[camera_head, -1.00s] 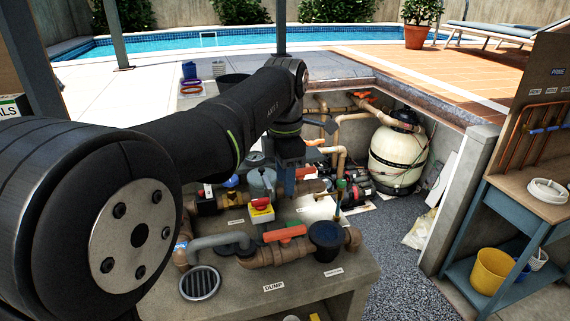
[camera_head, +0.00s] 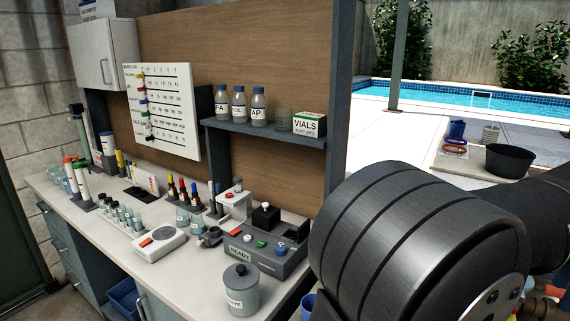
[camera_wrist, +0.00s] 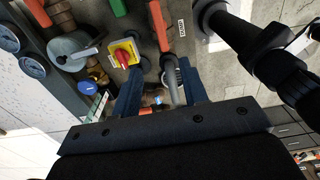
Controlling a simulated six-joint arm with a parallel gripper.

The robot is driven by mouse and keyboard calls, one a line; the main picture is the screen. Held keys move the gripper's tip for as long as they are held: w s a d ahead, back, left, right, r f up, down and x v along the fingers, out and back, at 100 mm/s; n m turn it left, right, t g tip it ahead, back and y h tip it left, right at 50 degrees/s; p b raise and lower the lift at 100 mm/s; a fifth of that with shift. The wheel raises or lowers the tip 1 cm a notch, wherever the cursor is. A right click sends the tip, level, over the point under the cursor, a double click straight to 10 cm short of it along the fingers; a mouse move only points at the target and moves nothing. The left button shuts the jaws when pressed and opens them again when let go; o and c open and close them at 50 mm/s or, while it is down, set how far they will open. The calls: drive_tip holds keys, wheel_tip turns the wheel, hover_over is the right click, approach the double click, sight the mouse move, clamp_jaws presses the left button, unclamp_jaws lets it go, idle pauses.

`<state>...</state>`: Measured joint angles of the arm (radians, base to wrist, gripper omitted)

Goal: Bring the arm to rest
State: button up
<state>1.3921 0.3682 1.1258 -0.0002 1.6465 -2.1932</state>
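My gripper (camera_wrist: 160,75) shows in the wrist view, with two blue fingers held apart. I see nothing gripped between them. A grey curved pipe (camera_wrist: 172,82) runs through the view of the gap, below the fingers as far as I can tell. A red-and-yellow knob (camera_wrist: 124,54) lies just beyond the left finger, and an orange valve handle (camera_wrist: 160,25) lies beyond the gap. In the head view, a thick black part of my arm (camera_head: 420,240) fills the lower right, and the gripper is out of that view.
In the wrist view, gauges (camera_wrist: 32,67) and a grey valve body (camera_wrist: 72,48) stand at left. In the head view, a counter (camera_head: 190,265) holds a jar (camera_head: 241,290), a control box (camera_head: 265,250) and several vials.

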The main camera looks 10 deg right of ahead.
wheel_tip(320, 180, down, 17)
drive_tip(key=shift+f, duration=0.15)
idle(0.4)
drive_tip(key=shift+f, duration=0.1)
drive_tip(key=m, duration=0.9)
idle(2.2)
drive_tip(key=shift+m, duration=0.3)
idle(0.4)
